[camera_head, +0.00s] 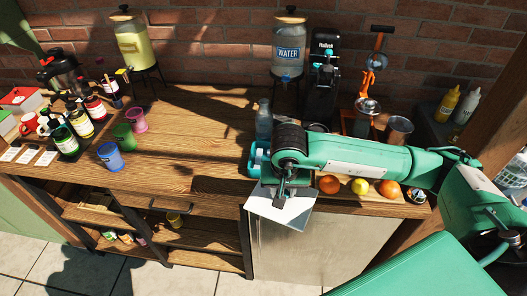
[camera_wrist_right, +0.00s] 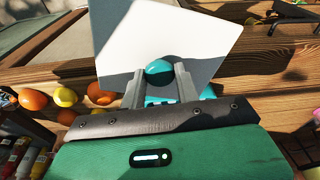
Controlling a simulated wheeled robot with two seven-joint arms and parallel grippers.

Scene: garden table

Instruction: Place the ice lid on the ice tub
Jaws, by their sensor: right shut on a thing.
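The ice lid is a flat pale square plate (camera_head: 290,213) with a round teal knob, seen in the right wrist view (camera_wrist_right: 205,30). My right gripper (camera_wrist_right: 159,78) is shut on that knob, one finger on each side. In the head view the lid hangs tilted at the front edge of the counter, below my right gripper (camera_head: 284,200). The teal ice tub (camera_head: 254,169) stands on the counter just behind, with pale contents; my right wrist hides most of it. My left gripper is in neither view.
Oranges (camera_head: 329,184) and a lemon (camera_head: 360,185) lie right of the tub, under my right forearm. A clear bottle (camera_head: 263,120) stands behind the tub. A water dispenser (camera_head: 288,50) is at the back.

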